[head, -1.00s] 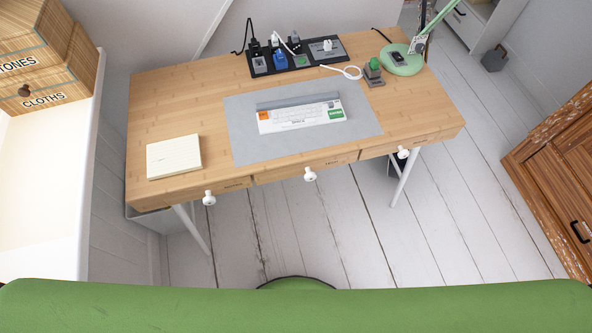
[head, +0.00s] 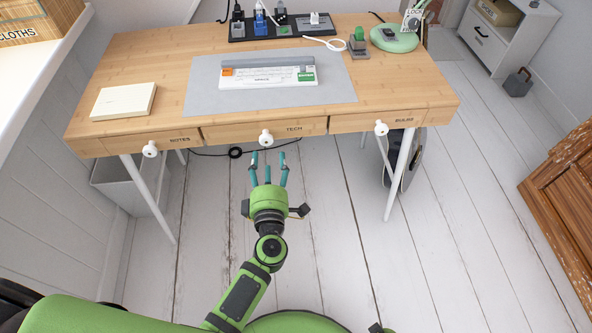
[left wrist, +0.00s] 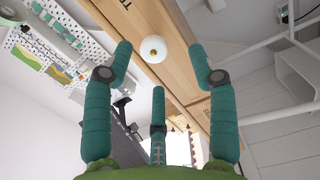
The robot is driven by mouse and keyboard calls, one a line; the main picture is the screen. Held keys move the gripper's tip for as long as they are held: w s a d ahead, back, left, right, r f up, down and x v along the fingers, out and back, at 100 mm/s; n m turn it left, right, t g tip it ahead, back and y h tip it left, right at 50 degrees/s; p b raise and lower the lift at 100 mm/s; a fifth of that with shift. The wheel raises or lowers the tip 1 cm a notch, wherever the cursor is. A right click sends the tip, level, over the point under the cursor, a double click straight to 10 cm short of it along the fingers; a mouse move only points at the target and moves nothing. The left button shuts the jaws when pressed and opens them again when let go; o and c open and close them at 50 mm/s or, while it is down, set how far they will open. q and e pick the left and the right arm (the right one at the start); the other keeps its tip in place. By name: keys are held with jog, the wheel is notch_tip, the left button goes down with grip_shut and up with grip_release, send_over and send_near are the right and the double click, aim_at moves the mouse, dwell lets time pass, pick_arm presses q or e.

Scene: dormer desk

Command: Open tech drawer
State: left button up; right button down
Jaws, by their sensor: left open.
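The tech drawer (head: 290,129) is the middle drawer of the wooden desk, labelled TECH, and it looks closed. Its white round knob (head: 266,139) sticks out from its front. My left gripper (head: 267,160) is open and empty, with its teal fingers spread just in front of and below the knob in the head view. In the left wrist view the knob (left wrist: 153,49) shows beyond the fingers, between the two outer fingertips of the gripper (left wrist: 163,70). The fingers do not appear to touch it.
The notes drawer (head: 165,141) is to the left and the bulbs drawer (head: 385,120) to the right, each with a white knob. A keyboard (head: 268,76) lies on a grey mat (head: 207,97). White desk legs (head: 402,170) stand below. The floor in front is clear.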

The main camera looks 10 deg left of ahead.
aim_at(266, 142)
pick_arm(q)
jog(key=w, duration=0.2)
jog(key=w+a+n, duration=0.1)
jog(key=w, duration=0.1)
jog(key=w+a+r+n+y, duration=0.1)
jog(key=w, duration=0.2)
jog(key=shift+r, duration=0.1)
pick_arm(e)
jog(key=shift+w+d+f+t, duration=0.15)
jog(key=shift+w, duration=0.3)
jog(key=shift+w+d+f+t, duration=0.15)
jog(key=shift+w, duration=0.25)
pick_arm(q)
jog(key=shift+s, duration=0.1)
jog(key=shift+c, duration=0.4)
grip_shut()
